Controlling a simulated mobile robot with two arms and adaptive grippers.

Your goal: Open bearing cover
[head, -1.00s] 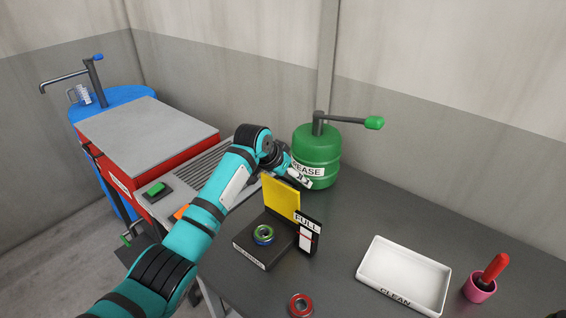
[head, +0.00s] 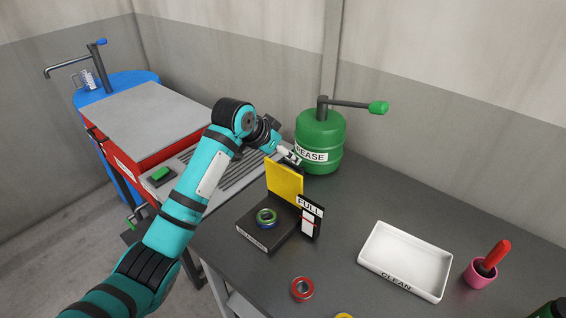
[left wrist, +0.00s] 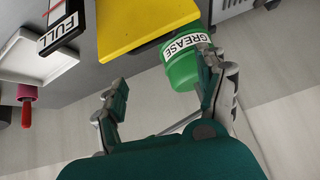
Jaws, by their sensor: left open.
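The yellow cover (head: 284,184) stands upright at the back edge of the black box (head: 252,238). My left gripper (head: 290,157) is open and empty just behind the cover's top edge, near the green grease can (head: 318,136). In the left wrist view the open fingers (left wrist: 162,72) are apart, with the yellow cover (left wrist: 135,25) beyond them. I cannot tell whether a finger touches the cover. My right gripper is not in view.
A FULL gauge (head: 310,216) stands at the box's right side. A red bearing (head: 302,289) lies in front. A white CLEAN tray (head: 405,288) and a pink cup (head: 481,274) are at the right. A red machine (head: 130,163) stands left. Bench room is free behind the tray.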

